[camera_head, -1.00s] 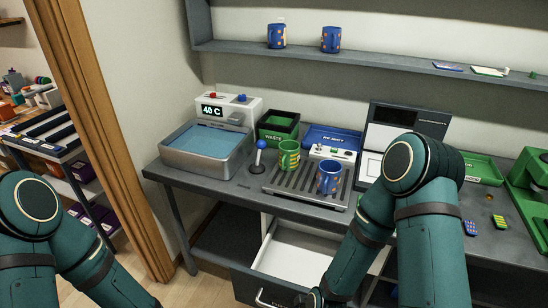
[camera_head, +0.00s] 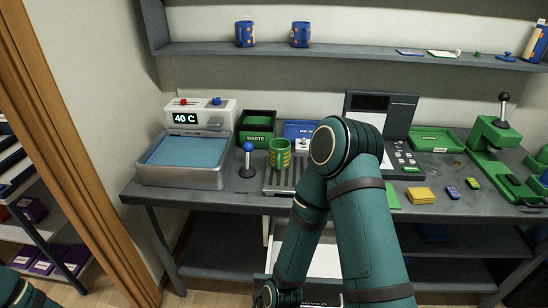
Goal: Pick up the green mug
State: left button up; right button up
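The green mug (camera_head: 280,153), with yellow markings, stands upright on the slatted grey rack (camera_head: 278,182) on the bench, just right of a blue-knobbed lever.
A water bath (camera_head: 148,178) reading 40 C stands left of the lever (camera_head: 248,160). Behind are a green waste bin (camera_head: 257,128) and a blue tray (camera_head: 299,129). An open drawer (camera_head: 318,262) juts out below. A green press (camera_head: 497,140) stands at right. Two blue mugs sit on the shelf (camera_head: 350,50).

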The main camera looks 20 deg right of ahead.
aim_at(280, 157)
jog(key=j+z, duration=0.1)
jog(key=z, duration=0.25)
jog(key=j+z, duration=0.15)
jog(key=z, duration=0.25)
jog(key=j+z, duration=0.15)
jog(key=z, duration=0.2)
